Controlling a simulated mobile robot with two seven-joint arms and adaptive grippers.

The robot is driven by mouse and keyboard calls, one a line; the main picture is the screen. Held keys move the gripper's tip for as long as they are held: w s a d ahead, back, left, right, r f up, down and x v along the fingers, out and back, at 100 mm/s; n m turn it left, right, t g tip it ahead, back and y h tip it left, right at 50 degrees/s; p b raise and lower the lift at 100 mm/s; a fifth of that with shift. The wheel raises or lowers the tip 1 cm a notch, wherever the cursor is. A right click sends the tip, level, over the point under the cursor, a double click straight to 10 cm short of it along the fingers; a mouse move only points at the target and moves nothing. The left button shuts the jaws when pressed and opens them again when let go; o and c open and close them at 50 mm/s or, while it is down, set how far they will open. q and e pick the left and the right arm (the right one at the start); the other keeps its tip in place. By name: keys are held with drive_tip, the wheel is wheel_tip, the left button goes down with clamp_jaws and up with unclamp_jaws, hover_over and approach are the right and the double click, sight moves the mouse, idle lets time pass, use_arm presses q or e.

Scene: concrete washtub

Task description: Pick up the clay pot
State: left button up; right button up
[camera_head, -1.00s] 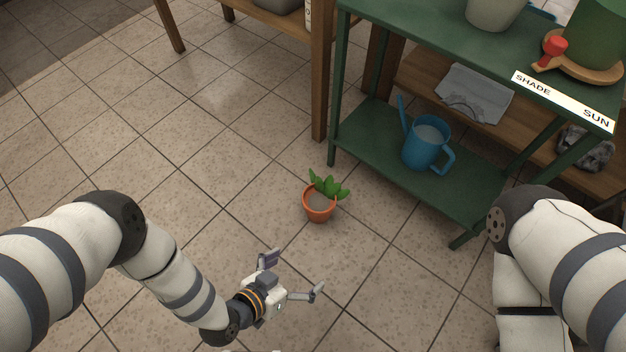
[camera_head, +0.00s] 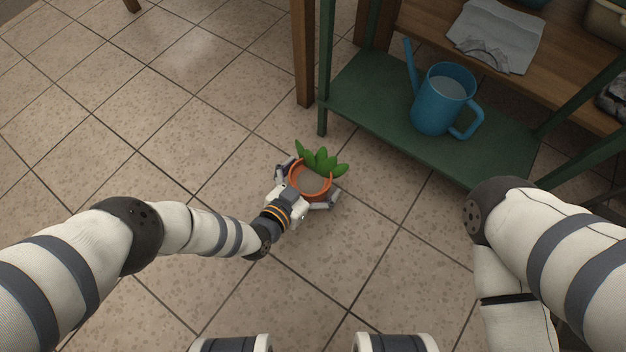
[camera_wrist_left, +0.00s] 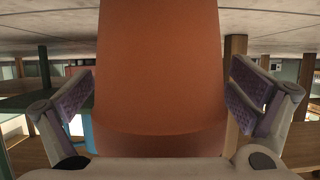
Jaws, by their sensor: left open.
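The clay pot (camera_head: 311,179) is orange terracotta with grey soil and a green leafy plant. It stands upright on the tiled floor. My left gripper (camera_head: 308,187) is open, with one finger on each side of the pot. In the left wrist view the pot's wall (camera_wrist_left: 160,75) fills the middle, and my left gripper (camera_wrist_left: 162,95) shows its two fingers to either side with gaps between pads and pot. The pot's lower front is hidden behind the gripper in the head view. My right arm shows at the right, but its gripper is out of view.
A green shelf (camera_head: 365,125) stands behind and right of the pot, with a blue watering can (camera_head: 441,101) on it. A grey cloth (camera_head: 497,36) lies on a wooden shelf behind. A wooden post (camera_head: 303,55) rises behind the pot. The floor (camera_head: 130,130) to the left is clear.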

use_arm(q)
drive_tip(key=c, duration=1.8)
drive_tip(key=shift+w, duration=0.1)
drive_tip(key=shift+c, duration=1)
drive_tip(key=shift+r, duration=0.15)
